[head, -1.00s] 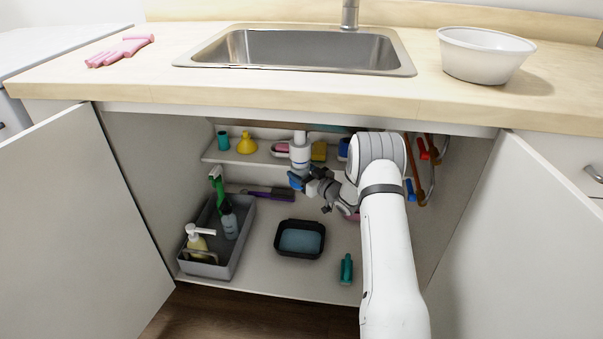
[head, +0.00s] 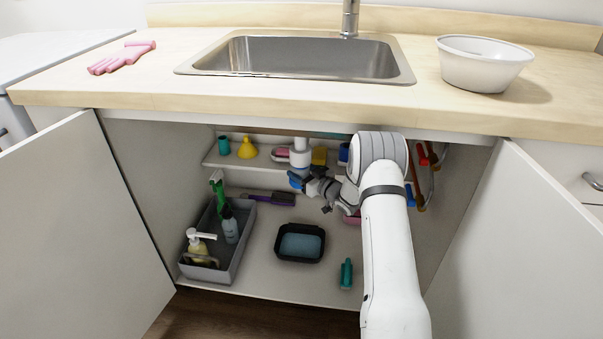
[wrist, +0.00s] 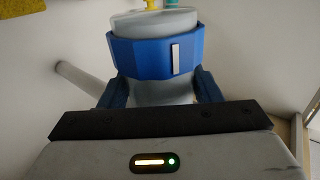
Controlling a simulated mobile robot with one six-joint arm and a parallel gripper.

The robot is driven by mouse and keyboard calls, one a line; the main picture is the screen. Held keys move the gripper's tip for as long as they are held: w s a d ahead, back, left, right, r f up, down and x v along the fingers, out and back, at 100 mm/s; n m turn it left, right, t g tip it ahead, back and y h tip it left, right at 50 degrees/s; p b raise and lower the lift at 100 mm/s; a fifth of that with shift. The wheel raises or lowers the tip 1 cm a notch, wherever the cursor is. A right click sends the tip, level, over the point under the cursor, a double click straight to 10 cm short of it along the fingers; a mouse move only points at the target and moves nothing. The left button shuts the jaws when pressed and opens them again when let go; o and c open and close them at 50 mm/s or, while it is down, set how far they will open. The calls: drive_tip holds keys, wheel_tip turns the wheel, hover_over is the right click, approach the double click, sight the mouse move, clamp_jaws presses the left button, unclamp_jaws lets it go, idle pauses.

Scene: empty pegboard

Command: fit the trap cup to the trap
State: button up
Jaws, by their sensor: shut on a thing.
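The trap (head: 300,156) is a white upright fitting hanging under the sink, in front of the shelf. The trap cup, with its blue collar (head: 295,180), is directly below it. My gripper (head: 305,184) is shut on the cup from the right. In the wrist view the blue collar (wrist: 158,55) has a pale upright mark and rings a whitish body; my two dark fingers (wrist: 155,90) are on either side. The collar and trap look in line and close together. I cannot tell whether the collar is seated.
A grey caddy (head: 207,270) with bottles is on the cabinet floor at left. A black tub (head: 299,257) and a teal bottle (head: 346,273) are on the floor below. The shelf (head: 232,161) behind holds a yellow funnel (head: 247,149) and sponges. Both doors are open.

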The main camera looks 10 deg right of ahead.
drive_tip(key=shift+r+p, duration=0.3)
drive_tip(key=shift+r, duration=0.5)
drive_tip(key=shift+r, duration=0.1)
drive_tip(key=o, duration=1.1)
drive_tip(key=v, duration=0.7)
drive_tip(key=shift+s+d+p, duration=0.25)
drive_tip(key=shift+s+p, duration=0.05)
drive_tip(key=shift+p, duration=0.05)
